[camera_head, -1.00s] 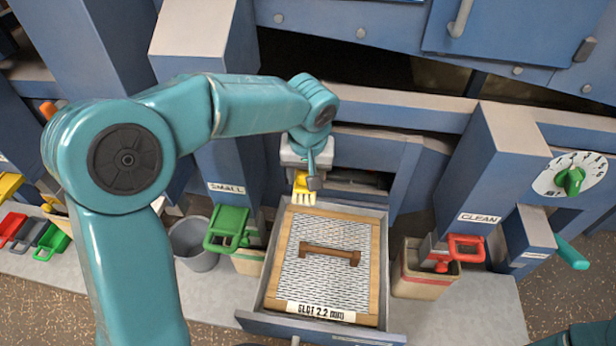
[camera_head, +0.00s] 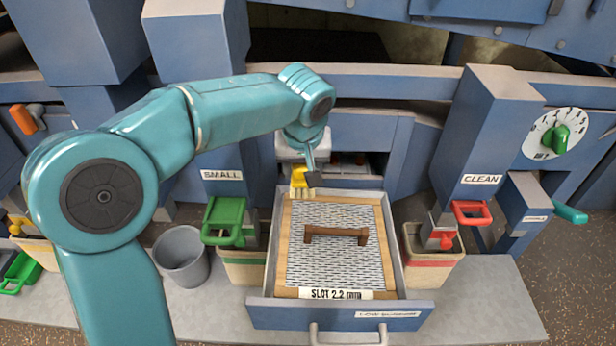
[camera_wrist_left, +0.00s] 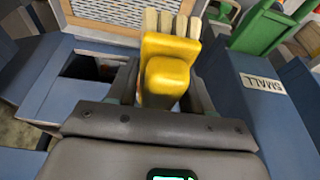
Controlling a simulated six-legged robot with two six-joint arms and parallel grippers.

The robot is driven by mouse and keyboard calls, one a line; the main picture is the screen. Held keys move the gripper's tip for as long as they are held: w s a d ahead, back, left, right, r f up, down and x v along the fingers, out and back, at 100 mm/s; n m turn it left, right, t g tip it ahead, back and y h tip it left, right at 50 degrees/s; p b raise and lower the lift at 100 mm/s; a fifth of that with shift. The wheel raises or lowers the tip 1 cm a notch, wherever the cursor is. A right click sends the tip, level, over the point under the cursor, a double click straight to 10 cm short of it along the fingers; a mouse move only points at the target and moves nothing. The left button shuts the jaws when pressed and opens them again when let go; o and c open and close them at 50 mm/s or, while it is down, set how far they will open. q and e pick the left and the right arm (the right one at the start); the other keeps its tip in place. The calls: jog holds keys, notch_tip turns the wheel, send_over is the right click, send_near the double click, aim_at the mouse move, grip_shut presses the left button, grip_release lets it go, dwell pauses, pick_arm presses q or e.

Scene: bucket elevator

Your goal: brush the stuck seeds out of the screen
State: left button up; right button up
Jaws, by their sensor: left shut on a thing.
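The screen (camera_head: 331,267) is a slotted metal mesh in a wooden frame with a brown handle (camera_head: 336,235) across it. Its label reads "SLOT 2.2 mm". My left gripper (camera_head: 304,172) is shut on a yellow brush (camera_head: 298,182) with pale bristles at the screen's far left corner. In the left wrist view the brush (camera_wrist_left: 167,75) sits between the fingers, bristles toward the screen. I cannot tell whether the bristles touch it. Single stuck seeds are too small to make out.
A green-handled gate (camera_head: 224,220) under the SMALL label and a red-handled gate (camera_head: 470,212) under the CLEAN label flank the drawer. A grey bucket (camera_head: 182,257) stands at left.

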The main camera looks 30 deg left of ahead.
pick_arm(q)
jog(key=shift+s+a+f+b, duration=0.35)
jog(key=shift+a+f+b, duration=0.15)
jog(key=shift+f+b, duration=0.3)
jog(key=shift+a+t, duration=0.1)
jog(key=shift+t, duration=0.2)
jog(key=shift+w+f+b, duration=0.25)
jog(key=shift+f+b, duration=0.25)
notch_tip(320, 180, down, 4)
jog(key=b, duration=0.3)
jog(key=shift+s, duration=0.1)
pick_arm(e)
notch_tip(320, 180, down, 7)
jog(key=shift+s+r, duration=0.15)
jog(key=shift+s, duration=0.05)
pick_arm(q)
jog(key=shift+f, duration=0.1)
